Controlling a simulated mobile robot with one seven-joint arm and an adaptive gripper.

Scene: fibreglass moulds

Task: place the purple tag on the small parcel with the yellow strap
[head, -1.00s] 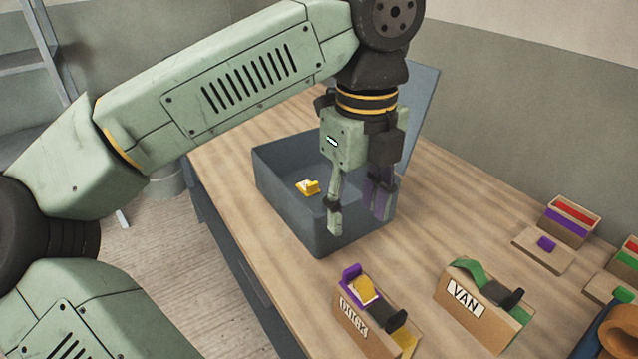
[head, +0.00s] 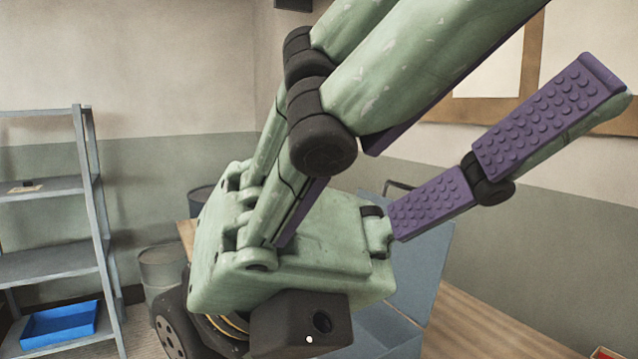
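My gripper (head: 560,42) is raised very close to the camera and fills much of the head view. Its green fingers with studded purple pads are spread wide apart, and nothing shows between them. The tips of the fingers at the top run out of the frame. The purple tag and the small parcel with the yellow strap cannot be made out in this view.
A grey-blue lidded box (head: 425,290) stands on the wooden table (head: 490,325), partly behind my gripper. Small red and green bits show at the lower right edge. A metal shelf (head: 60,265) with a blue tray (head: 60,322) stands at left, near a grey drum (head: 162,268).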

